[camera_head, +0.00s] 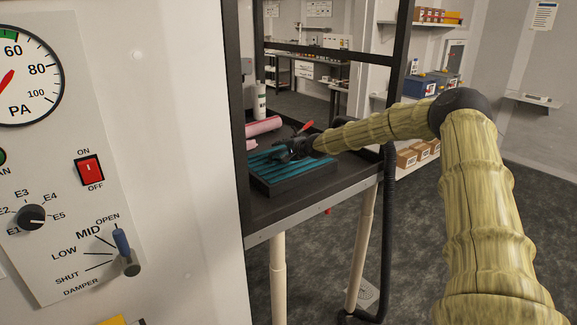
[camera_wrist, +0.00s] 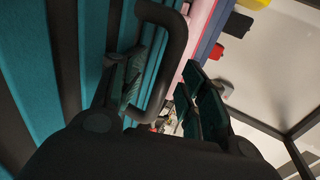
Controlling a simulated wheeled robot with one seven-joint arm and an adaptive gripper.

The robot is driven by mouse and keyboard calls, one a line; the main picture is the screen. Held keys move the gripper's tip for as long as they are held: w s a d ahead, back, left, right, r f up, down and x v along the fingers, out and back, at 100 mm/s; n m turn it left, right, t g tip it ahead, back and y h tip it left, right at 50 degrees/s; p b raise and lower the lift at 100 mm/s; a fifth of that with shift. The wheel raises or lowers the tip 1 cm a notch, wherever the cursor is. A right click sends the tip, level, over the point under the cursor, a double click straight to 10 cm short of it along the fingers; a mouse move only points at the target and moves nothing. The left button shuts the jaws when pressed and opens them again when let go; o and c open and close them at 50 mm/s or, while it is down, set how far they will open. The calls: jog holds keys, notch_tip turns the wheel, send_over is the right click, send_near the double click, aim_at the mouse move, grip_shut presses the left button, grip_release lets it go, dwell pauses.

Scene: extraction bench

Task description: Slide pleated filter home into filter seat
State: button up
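The pleated filter (camera_head: 312,184) is a dark block with teal pleats on top, lying on the dark bench shelf in the head view. In the wrist view its teal and black stripes (camera_wrist: 93,60) fill the left side, with a black loop handle (camera_wrist: 178,50). My gripper (camera_head: 290,150) is low over the filter. In the wrist view my gripper (camera_wrist: 163,72) has its fingers spread, one on each side of the handle's outer bar, with a visible gap at the right finger. Whether the left finger touches the handle is unclear. I cannot make out the filter seat.
A pink roll (camera_head: 264,126), a white bottle (camera_head: 259,101) and a red-handled tool (camera_head: 306,127) are behind the filter. Black frame posts (camera_head: 397,70) bound the bench. The control panel (camera_head: 60,180) stands at left, with a blue damper lever (camera_head: 121,243).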

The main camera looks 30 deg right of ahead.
grip_shut()
jog(key=shift+r, duration=0.25)
jog(key=shift+w+r, duration=0.1)
jog(key=shift+r, duration=0.25)
jog(key=shift+r+p, duration=1.5)
jog(key=shift+r, duration=1.55)
